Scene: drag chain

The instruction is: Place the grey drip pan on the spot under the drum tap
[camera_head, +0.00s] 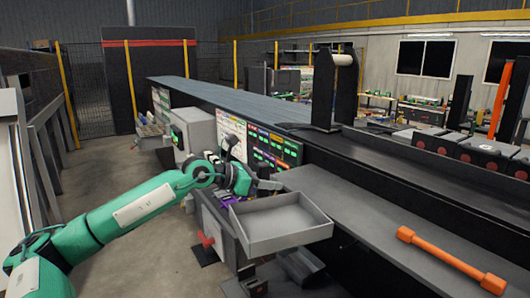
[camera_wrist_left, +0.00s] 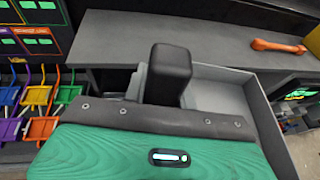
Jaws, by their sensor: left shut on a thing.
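The grey drip pan (camera_head: 283,240) is a shallow open tray, held in the air beside the front edge of the grey counter. My left gripper (camera_head: 262,186) is at the pan's far left rim and shut on it. In the left wrist view the dark finger (camera_wrist_left: 168,75) covers part of the rim, and the pan (camera_wrist_left: 220,96) extends to the right behind it. The pan looks empty. A small red part (camera_head: 206,240) shows low down left of the pan, above a dark flat square (camera_head: 205,256) on the floor; I cannot tell whether it is the drum tap. My right gripper is out of view.
The grey counter (camera_head: 370,220) runs along the right, with an orange bar-shaped tool (camera_head: 450,260) on it. A grey box (camera_head: 194,132) stands behind my left arm. Colored panels (camera_head: 272,147) line the bench side. Open concrete floor (camera_head: 110,180) lies to the left.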

